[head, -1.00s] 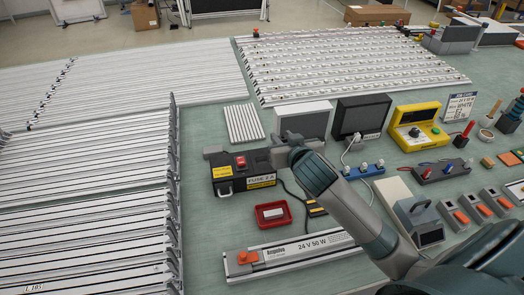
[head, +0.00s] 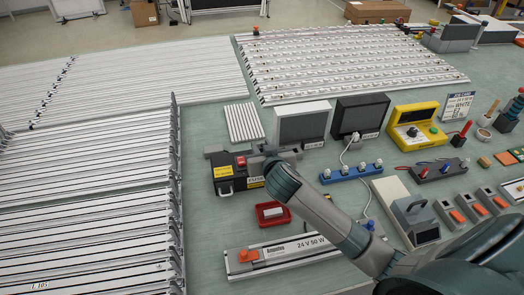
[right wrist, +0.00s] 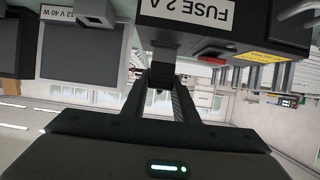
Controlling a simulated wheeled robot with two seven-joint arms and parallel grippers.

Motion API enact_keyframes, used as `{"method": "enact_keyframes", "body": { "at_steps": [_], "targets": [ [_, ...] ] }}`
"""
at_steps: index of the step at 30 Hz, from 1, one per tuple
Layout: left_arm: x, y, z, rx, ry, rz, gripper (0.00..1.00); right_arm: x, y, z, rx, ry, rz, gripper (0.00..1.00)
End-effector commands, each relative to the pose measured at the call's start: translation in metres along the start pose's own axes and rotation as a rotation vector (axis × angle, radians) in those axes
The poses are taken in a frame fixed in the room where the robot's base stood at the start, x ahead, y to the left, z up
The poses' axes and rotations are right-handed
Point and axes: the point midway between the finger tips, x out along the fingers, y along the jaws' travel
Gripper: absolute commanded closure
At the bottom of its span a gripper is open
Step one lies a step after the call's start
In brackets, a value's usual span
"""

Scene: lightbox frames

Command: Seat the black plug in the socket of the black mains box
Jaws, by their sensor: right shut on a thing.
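The black mains box (head: 238,184) stands on the green bench, left of centre in the head view, with a red switch and yellow labels. In the right wrist view the box (right wrist: 258,42) fills the top right, its "FUSE 2 A" label upside down. My right gripper (right wrist: 162,82) is shut on the black plug (right wrist: 161,69), which lines up with the box face and seems to meet it. I cannot tell how deep it sits; the socket is hidden. In the head view my right gripper (head: 266,163) is at the box's right side. My left gripper is not in view.
A red tray (head: 272,224) lies in front of the box, close under my right forearm. A "24 V 50 W" lamp bar (head: 285,250) lies nearer. Two dark-screened boxes (head: 303,125) (head: 361,116) stand behind. A blue socket strip (head: 350,173) lies to the right.

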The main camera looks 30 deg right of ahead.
Motion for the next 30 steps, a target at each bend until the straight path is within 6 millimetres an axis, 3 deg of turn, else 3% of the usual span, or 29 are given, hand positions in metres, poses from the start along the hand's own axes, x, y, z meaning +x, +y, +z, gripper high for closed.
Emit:
{"method": "enact_keyframes", "body": {
  "at_steps": [6, 20, 21, 22, 30],
  "targets": [
    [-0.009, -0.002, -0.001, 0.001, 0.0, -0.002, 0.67, 0.008, 0.001, 0.02, -0.002, -0.002, 0.001, 0.96],
    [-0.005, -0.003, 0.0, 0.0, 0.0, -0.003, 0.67, 0.011, 0.0, 0.027, 0.001, -0.001, 0.001, 0.96],
    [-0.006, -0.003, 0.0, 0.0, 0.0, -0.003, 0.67, 0.011, 0.0, 0.025, 0.0, -0.001, 0.0, 0.64],
    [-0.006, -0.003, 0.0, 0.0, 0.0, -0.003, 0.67, 0.01, 0.0, 0.025, 0.0, -0.001, 0.0, 0.57],
    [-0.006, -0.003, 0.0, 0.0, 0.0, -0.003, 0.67, 0.01, 0.0, 0.025, 0.0, -0.001, 0.0, 0.55]
  ]
}}
